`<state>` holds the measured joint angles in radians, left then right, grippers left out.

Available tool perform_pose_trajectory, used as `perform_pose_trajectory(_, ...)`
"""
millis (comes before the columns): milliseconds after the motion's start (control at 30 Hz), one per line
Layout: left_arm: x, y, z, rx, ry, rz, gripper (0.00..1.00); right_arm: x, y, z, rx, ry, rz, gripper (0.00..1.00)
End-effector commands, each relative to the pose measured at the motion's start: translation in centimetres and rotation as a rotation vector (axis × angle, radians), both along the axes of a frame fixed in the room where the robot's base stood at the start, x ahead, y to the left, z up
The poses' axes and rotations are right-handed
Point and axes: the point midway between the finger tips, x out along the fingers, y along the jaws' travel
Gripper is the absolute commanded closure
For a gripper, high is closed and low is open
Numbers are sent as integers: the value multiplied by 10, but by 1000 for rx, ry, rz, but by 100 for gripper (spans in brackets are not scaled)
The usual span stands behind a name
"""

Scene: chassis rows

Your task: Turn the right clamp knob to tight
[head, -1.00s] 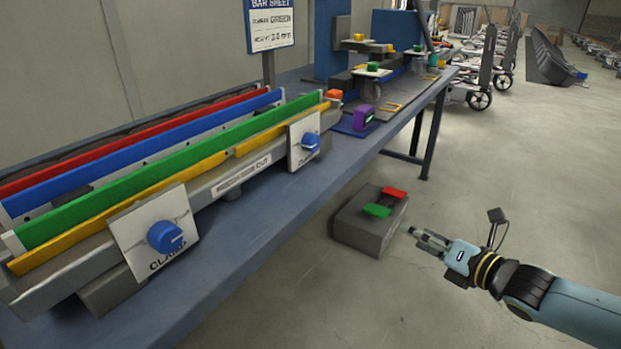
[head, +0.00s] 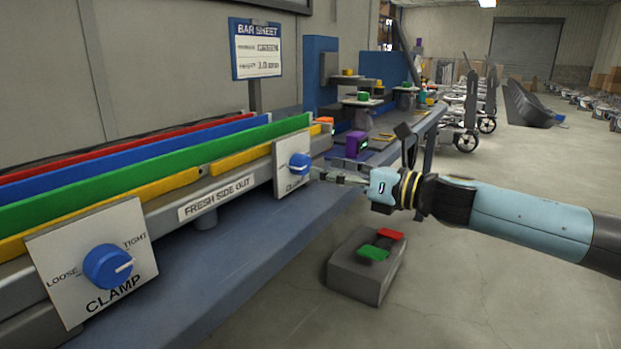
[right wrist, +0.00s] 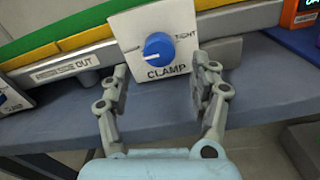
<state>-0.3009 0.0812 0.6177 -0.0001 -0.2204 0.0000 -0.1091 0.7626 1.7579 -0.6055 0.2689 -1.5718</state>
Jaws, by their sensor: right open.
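The right clamp knob (head: 300,163) is a blue dial on a white plate (head: 285,181) at the right end of the bar fixture. In the right wrist view the knob (right wrist: 158,48) faces me above the word CLAMP, with TIGHT to its upper right. A pale mark shows on its face, but its exact direction is hard to tell. My right gripper (head: 322,176) is just right of the plate in the head view. In the wrist view its fingers (right wrist: 162,76) are spread, empty, with the knob ahead between them, apparently apart from it. My left gripper is not seen.
The left clamp knob (head: 108,266) is on a nearer plate, its mark pointing right. Green (head: 200,160) and yellow bars run along the fixture. A purple device (head: 355,144) stands just beyond my right gripper. A grey box (head: 362,282) sits below; open floor lies right.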

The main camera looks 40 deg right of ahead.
Motion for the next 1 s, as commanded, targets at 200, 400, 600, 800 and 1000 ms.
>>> perform_pose_trajectory(200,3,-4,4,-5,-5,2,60,18,8,4,2,1,0,38)
perform_pose_trajectory(400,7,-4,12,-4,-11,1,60,37,15,5,2,-1,-1,38)
perform_pose_trajectory(600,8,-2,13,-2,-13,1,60,42,18,2,0,3,1,38)
perform_pose_trajectory(800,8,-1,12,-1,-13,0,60,42,18,2,-1,4,1,38)
perform_pose_trajectory(1000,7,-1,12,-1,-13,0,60,42,18,2,-1,4,1,64)
